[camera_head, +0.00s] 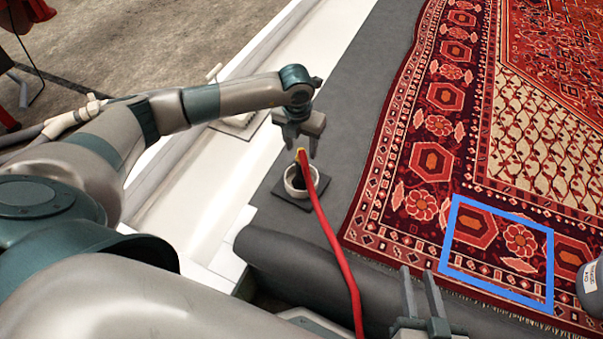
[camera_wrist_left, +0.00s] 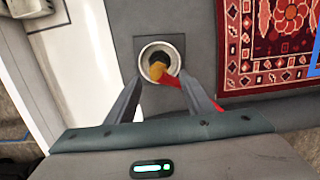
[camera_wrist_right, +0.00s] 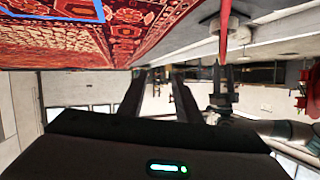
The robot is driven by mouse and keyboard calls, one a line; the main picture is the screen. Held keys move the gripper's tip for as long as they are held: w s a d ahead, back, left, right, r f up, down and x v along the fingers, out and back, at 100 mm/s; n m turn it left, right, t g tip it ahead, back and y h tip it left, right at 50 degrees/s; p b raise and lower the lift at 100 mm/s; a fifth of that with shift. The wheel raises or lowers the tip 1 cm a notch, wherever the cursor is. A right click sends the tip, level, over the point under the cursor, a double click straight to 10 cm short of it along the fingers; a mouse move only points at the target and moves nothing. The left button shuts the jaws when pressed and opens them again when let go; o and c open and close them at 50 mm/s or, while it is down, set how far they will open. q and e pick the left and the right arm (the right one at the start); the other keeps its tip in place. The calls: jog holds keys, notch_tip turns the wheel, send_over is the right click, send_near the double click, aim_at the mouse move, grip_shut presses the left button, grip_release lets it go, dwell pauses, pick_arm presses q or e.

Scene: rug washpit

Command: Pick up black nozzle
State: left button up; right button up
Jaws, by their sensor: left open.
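The black nozzle (camera_head: 297,178) stands in a round whitish cup (camera_head: 289,191) on a dark square base. A brass fitting (camera_head: 301,157) at its top joins a red hose (camera_head: 333,245). My left gripper (camera_head: 300,150) is open above the cup, fingers pointing down. In the left wrist view, the nozzle (camera_wrist_left: 160,57) shows dark inside the cup (camera_wrist_left: 145,60), beyond and roughly between the open fingertips (camera_wrist_left: 161,88), which do not hold it. The hose runs past the right finger. My right gripper (camera_head: 418,278) is open and empty near the front edge of the rug.
A patterned red rug (camera_head: 398,185) lies at the right, with a blue square outline (camera_head: 497,300) on it. A dark grey roll (camera_head: 300,262) lies along the near side. A white ledge (camera_head: 215,185) runs at the left. The red hose trails toward me between the two grippers.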

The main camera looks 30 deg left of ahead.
aim_at(302, 158)
pick_arm(q)
jog(key=f, duration=0.6)
jog(key=shift+w+f+b, duration=0.15)
jog(key=shift+w+b, duration=0.2)
jog(key=shift+b, duration=0.05)
pick_arm(e)
jog(key=r, duration=0.1)
jog(key=r+t, duration=0.1)
jog(key=w+a+r+t, duration=0.1)
jog(key=shift+r+y, duration=0.15)
jog(key=shift+y, duration=0.15)
pick_arm(q)
jog(key=shift+f, duration=0.25)
jog(key=f, duration=0.2)
jog(key=f+b, duration=0.1)
jog(key=f, duration=0.1)
jog(key=shift+w+a, duration=0.2)
jog(key=shift+w, duration=0.05)
jog(key=shift+f, duration=0.35)
pick_arm(e)
jog(key=r, duration=0.1)
jog(key=r+t, duration=0.2)
jog(key=r, duration=0.1)
jog(key=shift+s+a+y, duration=0.1)
jog(key=shift+a+y, duration=0.3)
pick_arm(q)
jog(key=shift+w, duration=0.1)
jog(key=c, duration=1.1)
